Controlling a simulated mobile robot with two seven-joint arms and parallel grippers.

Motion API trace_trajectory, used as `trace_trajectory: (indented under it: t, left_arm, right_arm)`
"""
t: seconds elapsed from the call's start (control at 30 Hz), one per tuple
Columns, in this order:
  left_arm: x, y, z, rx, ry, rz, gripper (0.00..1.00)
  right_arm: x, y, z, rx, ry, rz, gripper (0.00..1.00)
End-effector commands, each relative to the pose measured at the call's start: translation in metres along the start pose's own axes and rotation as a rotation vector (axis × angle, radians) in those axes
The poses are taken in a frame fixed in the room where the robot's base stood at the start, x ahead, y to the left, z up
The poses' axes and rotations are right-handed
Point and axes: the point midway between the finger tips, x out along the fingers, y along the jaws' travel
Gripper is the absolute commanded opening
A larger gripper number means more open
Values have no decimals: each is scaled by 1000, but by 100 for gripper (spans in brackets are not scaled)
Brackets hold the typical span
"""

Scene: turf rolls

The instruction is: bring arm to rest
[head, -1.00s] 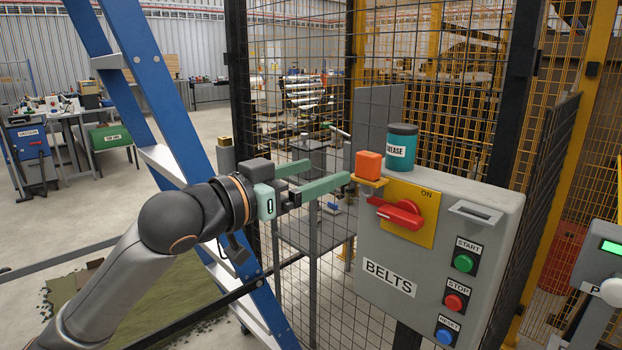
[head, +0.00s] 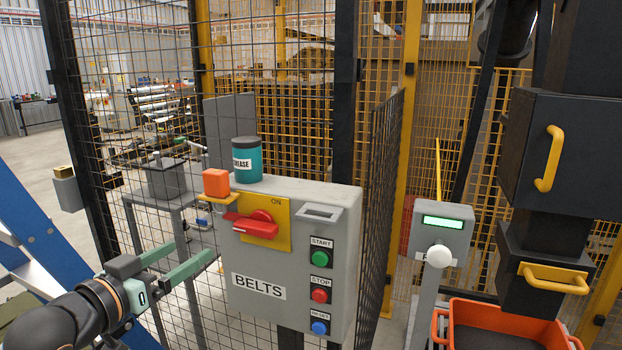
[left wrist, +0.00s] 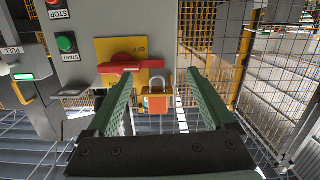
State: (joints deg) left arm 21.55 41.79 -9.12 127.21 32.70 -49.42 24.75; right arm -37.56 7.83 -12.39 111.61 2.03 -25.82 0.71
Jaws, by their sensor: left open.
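My left gripper (head: 181,260) is open with nothing between its green fingers. In the head view it is low on the left, apart from the grey BELTS control box (head: 341,262) and to its left. The left wrist view also shows the two open fingers (left wrist: 157,95) with the box ahead of them. The box has a red rotary handle (head: 252,226) on a yellow plate (head: 279,233). An orange padlock (head: 216,183) sits at the plate's left tab; it shows beyond the fingers in the left wrist view (left wrist: 157,102). My right gripper is not in view.
A teal GREASE tin (head: 247,160) stands on top of the box. A mesh fence (head: 110,110) runs behind it. A blue ladder (head: 30,235) is at the left. A grey post with a green display (head: 443,222) and an orange bin (head: 510,325) are at the right.

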Motion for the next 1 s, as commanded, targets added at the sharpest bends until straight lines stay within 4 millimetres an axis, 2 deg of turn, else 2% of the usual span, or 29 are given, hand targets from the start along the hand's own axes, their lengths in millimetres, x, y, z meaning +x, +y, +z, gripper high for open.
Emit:
trace_trajectory:
  t: [0.03,0.13,0.27,0.4,0.5,0.6,0.7,0.8,0.9,1.0]
  left_arm:
    - [6,0,30,-28,-44,-6,87]
    - [9,1,87,-48,-109,-27,87]
    - [-2,9,167,-66,-205,-57,87]
    - [-34,28,252,-74,-322,-89,87]
    - [-67,48,306,-71,-410,-108,87]
    - [-104,69,351,-63,-490,-120,87]
    - [-136,87,382,-54,-555,-125,87]
    - [-157,100,400,-46,-596,-126,87]
    - [-167,106,407,-39,-613,-126,87]
    - [-169,107,409,-38,-616,-126,87]
  right_arm:
    - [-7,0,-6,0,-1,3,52]
    - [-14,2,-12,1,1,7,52]
    - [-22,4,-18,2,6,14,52]
    - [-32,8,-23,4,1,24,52]
    - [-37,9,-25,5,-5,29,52]
    - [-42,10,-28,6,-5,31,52]
    - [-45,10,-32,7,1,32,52]
    - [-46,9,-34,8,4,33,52]
    - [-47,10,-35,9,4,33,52]
    - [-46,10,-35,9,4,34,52]
